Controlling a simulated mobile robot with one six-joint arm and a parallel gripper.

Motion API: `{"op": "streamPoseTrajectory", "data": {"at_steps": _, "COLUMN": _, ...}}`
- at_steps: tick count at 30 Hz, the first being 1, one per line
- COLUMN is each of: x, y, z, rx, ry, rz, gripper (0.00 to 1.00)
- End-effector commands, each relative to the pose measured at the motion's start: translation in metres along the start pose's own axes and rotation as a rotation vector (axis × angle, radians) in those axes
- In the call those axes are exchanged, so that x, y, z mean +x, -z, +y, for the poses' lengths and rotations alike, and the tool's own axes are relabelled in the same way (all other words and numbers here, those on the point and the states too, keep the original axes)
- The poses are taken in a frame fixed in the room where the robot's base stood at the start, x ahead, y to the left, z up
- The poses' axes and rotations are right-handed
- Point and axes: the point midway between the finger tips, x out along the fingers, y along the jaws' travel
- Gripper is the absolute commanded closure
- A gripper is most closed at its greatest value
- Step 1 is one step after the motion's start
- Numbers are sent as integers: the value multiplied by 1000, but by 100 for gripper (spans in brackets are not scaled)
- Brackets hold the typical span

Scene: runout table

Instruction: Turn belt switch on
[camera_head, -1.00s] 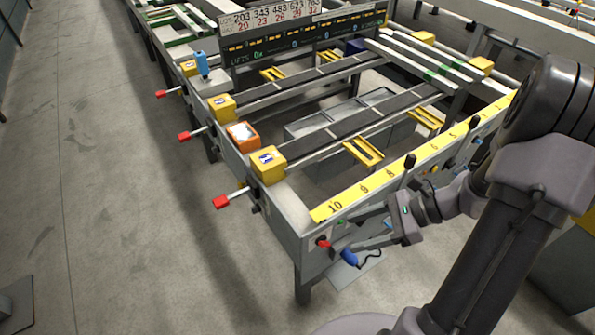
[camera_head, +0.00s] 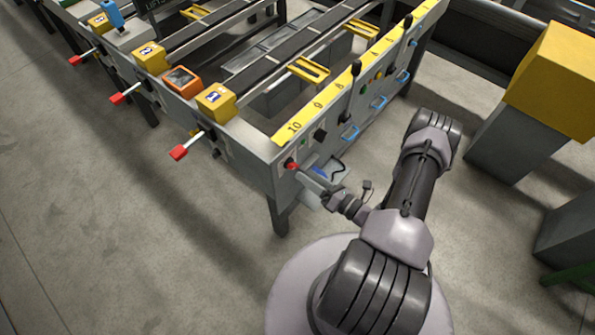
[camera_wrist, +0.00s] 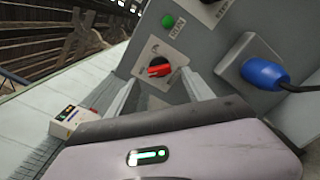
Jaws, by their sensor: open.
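The belt switch appears to be a red rotary knob (camera_wrist: 158,70) on a pale plate, on the end panel of the runout table. In the wrist view its red bar lies nearly level across the picture. In the head view the red knob (camera_head: 291,166) is small at the panel's near corner. My gripper (camera_wrist: 160,78) is open, its two grey fingers on either side of the knob in the picture. I cannot tell whether they touch it. In the head view my gripper (camera_head: 303,176) reaches up to the panel at the knob. A green lamp (camera_wrist: 168,21) sits above the knob.
A blue plug (camera_wrist: 262,74) with a dark cable sits right of the knob. Black levers (camera_head: 355,70) and blue handles (camera_head: 350,132) line the panel. A red-tipped lever (camera_head: 180,152) juts from the table's left side. The floor at left is clear.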

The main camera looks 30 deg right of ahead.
Motion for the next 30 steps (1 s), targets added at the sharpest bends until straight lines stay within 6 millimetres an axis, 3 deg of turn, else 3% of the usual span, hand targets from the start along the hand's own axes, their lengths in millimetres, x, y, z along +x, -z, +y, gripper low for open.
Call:
{"op": "streamPoseTrajectory", "data": {"at_steps": 3, "x": 25, "y": 2, "z": 0, "rx": -2, "ry": -4, "rz": 3, "gripper": 40}}
{"op": "streamPoseTrajectory", "data": {"at_steps": 6, "x": 38, "y": 2, "z": 0, "rx": -1, "ry": -3, "rz": 3, "gripper": 40}}
{"op": "streamPoseTrajectory", "data": {"at_steps": 17, "x": 47, "y": 0, "z": 1, "rx": 0, "ry": -1, "rz": 0, "gripper": 40}}
{"op": "streamPoseTrajectory", "data": {"at_steps": 27, "x": 47, "y": 0, "z": 1, "rx": 0, "ry": -1, "rz": 0, "gripper": 100}}
{"op": "streamPoseTrajectory", "data": {"at_steps": 30, "x": 47, "y": 0, "z": 1, "rx": 2, "ry": -1, "rz": 1, "gripper": 100}}
